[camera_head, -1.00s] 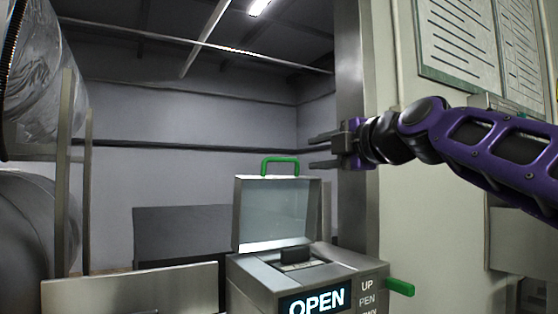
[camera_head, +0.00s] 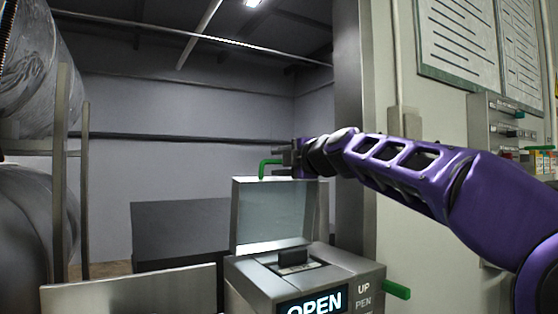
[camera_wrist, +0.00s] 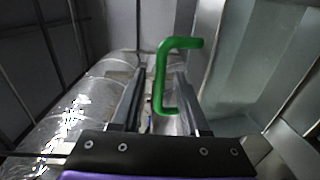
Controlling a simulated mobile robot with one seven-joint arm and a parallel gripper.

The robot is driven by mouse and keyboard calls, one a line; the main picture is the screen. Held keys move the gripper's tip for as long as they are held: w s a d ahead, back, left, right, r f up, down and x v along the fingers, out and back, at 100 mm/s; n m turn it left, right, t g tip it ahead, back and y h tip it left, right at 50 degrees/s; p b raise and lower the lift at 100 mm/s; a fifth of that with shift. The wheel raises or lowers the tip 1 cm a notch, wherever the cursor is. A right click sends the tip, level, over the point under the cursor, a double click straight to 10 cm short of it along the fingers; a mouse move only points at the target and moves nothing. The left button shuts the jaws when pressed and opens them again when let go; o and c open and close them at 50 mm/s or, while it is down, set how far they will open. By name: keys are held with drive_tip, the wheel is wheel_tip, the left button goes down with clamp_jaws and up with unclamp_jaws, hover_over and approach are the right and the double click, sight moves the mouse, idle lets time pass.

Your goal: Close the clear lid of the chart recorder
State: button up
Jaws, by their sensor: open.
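The chart recorder (camera_head: 318,279) is a grey metal box with a lit "OPEN" display on its front. Its clear lid (camera_head: 272,218) stands upright, raised at the back of the box. A green handle (camera_head: 263,169) sits on the lid's top edge, partly hidden by my gripper in the head view. My gripper (camera_head: 283,158) is at the handle, above the lid. In the wrist view the green handle (camera_wrist: 162,80) lies between the two open fingers of my gripper (camera_wrist: 154,88). I see no clear contact between fingers and handle.
A green lever (camera_head: 397,289) sticks out from the recorder's right side. A wall panel with switches (camera_head: 508,128) is at the right. A dark box (camera_head: 180,233) is behind the lid.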

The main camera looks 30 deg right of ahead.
drive_tip(key=shift+w, duration=0.2)
clamp_jaws()
idle(1.4)
